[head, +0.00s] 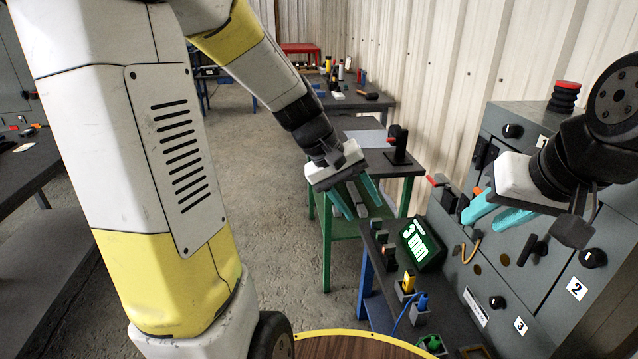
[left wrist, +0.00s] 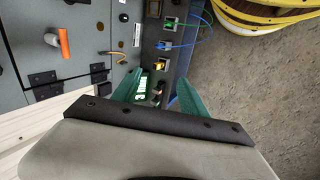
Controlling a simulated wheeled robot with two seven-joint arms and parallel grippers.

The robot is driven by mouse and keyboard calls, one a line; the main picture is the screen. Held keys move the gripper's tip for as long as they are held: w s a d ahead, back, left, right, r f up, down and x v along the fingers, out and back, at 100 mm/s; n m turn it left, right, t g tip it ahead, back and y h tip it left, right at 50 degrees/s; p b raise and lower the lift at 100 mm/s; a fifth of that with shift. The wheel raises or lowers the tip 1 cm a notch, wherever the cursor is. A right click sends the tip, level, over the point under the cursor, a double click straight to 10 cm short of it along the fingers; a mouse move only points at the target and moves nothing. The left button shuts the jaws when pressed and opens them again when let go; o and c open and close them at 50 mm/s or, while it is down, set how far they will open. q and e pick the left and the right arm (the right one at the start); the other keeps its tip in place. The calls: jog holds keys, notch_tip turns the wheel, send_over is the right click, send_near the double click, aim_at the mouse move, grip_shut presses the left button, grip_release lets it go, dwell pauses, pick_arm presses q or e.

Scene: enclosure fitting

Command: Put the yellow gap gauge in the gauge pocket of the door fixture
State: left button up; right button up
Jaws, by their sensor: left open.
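A small yellow piece (head: 409,281), which looks like the gap gauge, stands in a grey holder on the dark narrow bench (head: 377,302) beside the cabinet. It also shows in the left wrist view (left wrist: 160,60). My left gripper (head: 357,199) is open and empty, above the far end of the bench, apart from the yellow piece. In the left wrist view its green fingers (left wrist: 158,92) are spread, with the yellow piece beyond them. My right gripper (head: 495,212) appears open and empty in front of the cabinet. I cannot tell which part is the door fixture's gauge pocket.
Blue (head: 421,302) and green (head: 433,344) pieces sit nearer me, with cables. Small dark blocks (head: 388,253) stand farther along. The grey cabinet (head: 520,275) with knobs and handles borders the bench. Open floor (head: 270,200) lies left.

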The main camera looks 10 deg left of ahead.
pick_arm(q)
jog(key=s+a+r+m+t+y, duration=0.3)
jog(key=s+a+r, duration=0.5)
jog(key=s, duration=0.4)
jog(key=shift+s+r+m+t+y, duration=0.2)
jog(key=shift+r+m+t+y, duration=0.1)
jog(key=shift+r+m+t, duration=0.25)
